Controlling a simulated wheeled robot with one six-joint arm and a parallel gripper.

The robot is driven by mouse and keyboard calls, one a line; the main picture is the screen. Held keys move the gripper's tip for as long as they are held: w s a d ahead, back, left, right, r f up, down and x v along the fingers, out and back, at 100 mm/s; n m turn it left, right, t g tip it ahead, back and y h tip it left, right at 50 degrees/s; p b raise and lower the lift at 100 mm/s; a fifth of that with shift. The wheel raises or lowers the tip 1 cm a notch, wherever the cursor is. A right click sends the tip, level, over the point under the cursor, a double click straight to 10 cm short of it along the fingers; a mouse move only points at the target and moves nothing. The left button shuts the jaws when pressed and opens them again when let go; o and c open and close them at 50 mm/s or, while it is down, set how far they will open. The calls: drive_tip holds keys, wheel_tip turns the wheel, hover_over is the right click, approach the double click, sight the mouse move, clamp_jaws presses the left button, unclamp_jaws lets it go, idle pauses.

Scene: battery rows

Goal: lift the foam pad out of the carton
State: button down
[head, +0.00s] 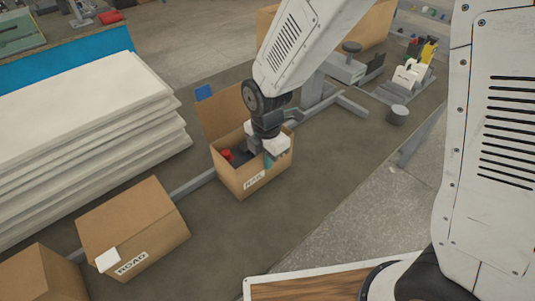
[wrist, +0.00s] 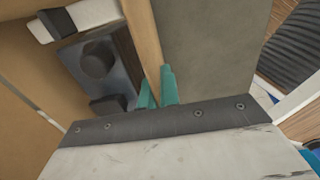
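The open carton (head: 228,178) stands on the floor mid-picture, its rear flap raised; its front label seems to read RAIL. My gripper (head: 268,160) is at its front right rim, pointing down. In the wrist view the two teal fingertips (wrist: 158,90) are close together at the tan carton wall (wrist: 143,40); whether they are shut on it I cannot tell. Inside the carton lies a blue-grey block (wrist: 75,62) with dark raised parts, to the left of the fingers. A small red thing (head: 227,155) also shows inside. I cannot tell which content is the foam pad.
A closed carton marked ROAD (head: 135,222) stands nearer left, with another carton (head: 40,275) at the corner. Stacked white sheets (head: 85,125) fill the left. A grey metal stand (head: 330,85) is behind the carton. The floor to the carton's front right is clear.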

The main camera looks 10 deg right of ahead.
drive_tip(key=c, duration=1.6)
unclamp_jaws()
drive_tip(key=shift+c, duration=0.2)
wheel_tip(320, 180, up, 12)
drive_tip(key=shift+d+r, duration=0.1)
drive_tip(key=s+d+r+m, duration=0.5)
drive_tip(key=s+d+m, duration=0.4)
drive_tip(key=m, duration=0.3)
drive_tip(key=s+d+r+m+t, duration=0.1)
drive_tip(key=s+d+r+m, duration=0.5)
drive_tip(key=s+d+m, duration=0.3)
drive_tip(key=d+m, duration=0.2)
drive_tip(key=m, duration=0.1)
drive_tip(key=shift+s+d, duration=0.25)
drive_tip(key=shift+s, duration=0.15)
drive_tip(key=shift+o, duration=0.7)
drive_tip(key=shift+s+d+m, duration=0.2)
drive_tip(key=shift+s+m, duration=0.15)
drive_tip(key=shift+m, duration=0.05)
